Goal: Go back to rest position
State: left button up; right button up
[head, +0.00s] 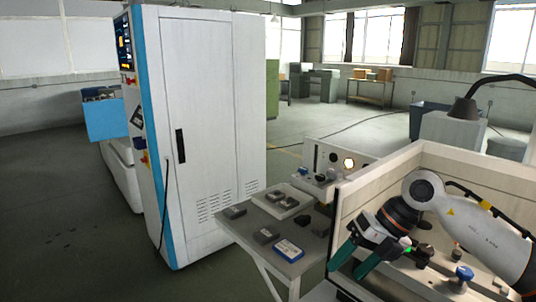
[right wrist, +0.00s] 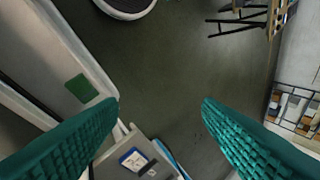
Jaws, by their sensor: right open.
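My right gripper (head: 350,267) is at the lower right of the head view, by the near left wall of a pale open-topped enclosure (head: 350,200). In the right wrist view its two teal ribbed fingers (right wrist: 160,102) are spread wide, with nothing between them. Grey floor shows beyond the fingertips. My right arm reaches in from the right edge of the head view, bent over the enclosure. My left gripper is in neither view.
A tall white-and-blue cabinet (head: 215,130) stands left of centre. A grey side table (head: 250,223) carries several dark blocks and a blue-and-white box (head: 288,250). Small fixtures, one with a blue knob (head: 464,273), sit inside the enclosure. Open floor lies behind.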

jog(key=s+a+r+m+t+y, duration=0.1)
jog(key=s+a+r+m+y, duration=0.15)
jog(key=a+y, duration=0.5)
jog(key=s+a+r+m+t+y, duration=0.1)
jog(key=s+a+r+y, duration=0.15)
jog(key=a+y, duration=0.45)
jog(key=w+d+m+t+h, duration=0.4)
jog(key=m+t+h, duration=0.1)
jog(key=m+t, duration=0.9)
jog(key=s+d+f+m+h, duration=0.3)
jog(key=d+f+m+h, duration=0.8)
jog(key=f+m+h, duration=0.5)
jog(key=s+d+f+m+g, duration=0.1)
jog(key=s+d+f+g, duration=0.1)
jog(key=s+f+g, duration=0.7)
jog(key=s+d+f+m+g, duration=0.25)
jog(key=s+f, duration=0.45)
jog(key=s, duration=0.6)
notch_tip(320, 180, down, 27)
jog(key=s+n+g, duration=0.1)
jog(key=s+g, duration=0.1)
jog(key=g, duration=0.1)
jog(key=s+d+f, duration=0.2)
jog(key=s+f, duration=1.3)
jog(key=s, duration=0.1)
jog(key=shift+d+f+g, duration=0.25)
jog(key=shift+f+g, duration=0.1)
